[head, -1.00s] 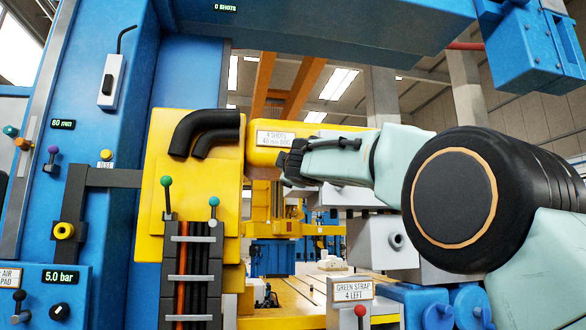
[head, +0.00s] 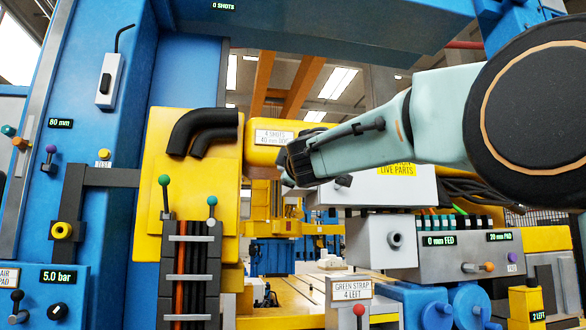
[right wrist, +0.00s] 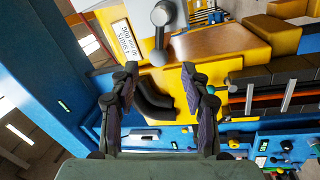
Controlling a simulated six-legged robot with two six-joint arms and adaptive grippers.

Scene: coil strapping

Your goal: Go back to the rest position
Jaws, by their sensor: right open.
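My right gripper (head: 292,163) is at the middle of the head view, on an arm that comes in from the right. It is in front of the yellow housing (head: 262,155) with a white label. In the right wrist view, my right gripper (right wrist: 160,78) has its two fingers spread apart with nothing between them. Beyond the fingers are a black bent hose (right wrist: 152,100) and a grey knob on a lever (right wrist: 161,20). I cannot tell how close they are. My left gripper is not in view.
A blue machine column (head: 110,130) stands at the left. A yellow block with black hoses (head: 205,130) and levers is beside my gripper. A white box labelled live parts (head: 385,188) and a grey control panel (head: 470,258) lie below my forearm.

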